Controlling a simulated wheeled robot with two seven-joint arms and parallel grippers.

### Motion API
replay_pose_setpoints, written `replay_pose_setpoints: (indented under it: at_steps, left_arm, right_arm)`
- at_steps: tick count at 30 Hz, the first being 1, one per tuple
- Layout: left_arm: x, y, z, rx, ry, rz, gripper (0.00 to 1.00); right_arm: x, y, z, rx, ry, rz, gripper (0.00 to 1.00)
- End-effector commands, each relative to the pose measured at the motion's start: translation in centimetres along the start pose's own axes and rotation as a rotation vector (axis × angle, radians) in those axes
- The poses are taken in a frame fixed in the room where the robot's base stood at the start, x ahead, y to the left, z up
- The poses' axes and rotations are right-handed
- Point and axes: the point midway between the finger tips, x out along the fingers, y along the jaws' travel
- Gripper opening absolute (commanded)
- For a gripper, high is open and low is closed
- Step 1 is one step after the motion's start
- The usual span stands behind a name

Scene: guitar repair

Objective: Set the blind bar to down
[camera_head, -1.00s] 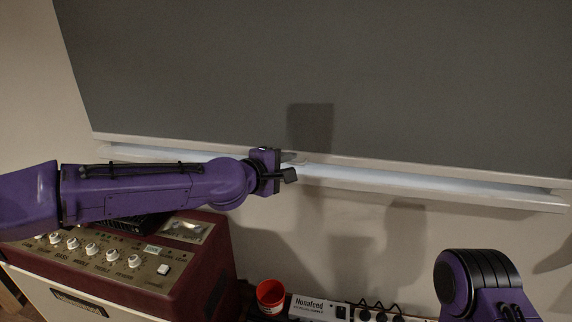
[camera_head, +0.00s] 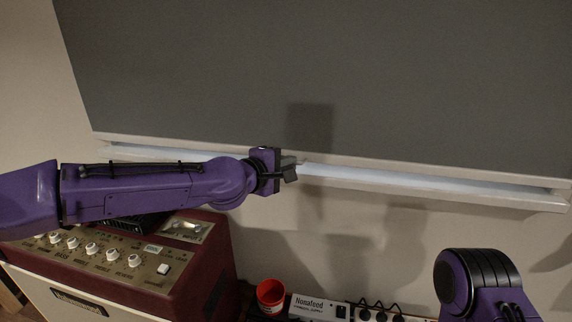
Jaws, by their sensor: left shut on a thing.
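A dark grey blind (camera_head: 320,70) covers most of the upper view. The pale blind bar (camera_head: 430,171) runs along its lower edge, sloping slightly down to the right, just above a bright sill strip (camera_head: 400,181). My left gripper (camera_head: 290,167) is at the bar, left of its middle, and is shut on it; the fingertips are small and partly hidden by the wrist. My right arm shows only as a purple and black part at the lower right, and its gripper is out of view.
A dark red amplifier (camera_head: 200,262) with white knobs stands below my left arm. A red cup (camera_head: 270,295) and a white power strip (camera_head: 318,307) with several plugs are at the bottom. The wall between the sill and the power strip is clear.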

Motion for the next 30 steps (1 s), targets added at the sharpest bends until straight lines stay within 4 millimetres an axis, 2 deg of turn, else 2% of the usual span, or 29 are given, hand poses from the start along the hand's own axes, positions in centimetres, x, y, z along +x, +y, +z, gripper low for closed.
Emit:
replay_pose_setpoints:
  at_steps: [18, 25, 30]
  left_arm:
    - [0.0, -0.1, 0.1, -0.003, -0.001, -0.001, 0.00]
    - [0.7, -2.8, -0.3, -0.004, -0.001, -0.002, 0.00]
    - [0.6, -2.5, -0.2, -0.004, -0.001, -0.001, 0.00]
  right_arm:
    - [0.0, 0.0, 0.0, 0.000, 0.000, 0.000, 0.65]
    - [2.1, -0.2, 0.9, 0.000, 0.000, 0.000, 0.65]
    - [1.9, -0.2, 0.8, 0.000, 0.000, 0.000, 0.65]
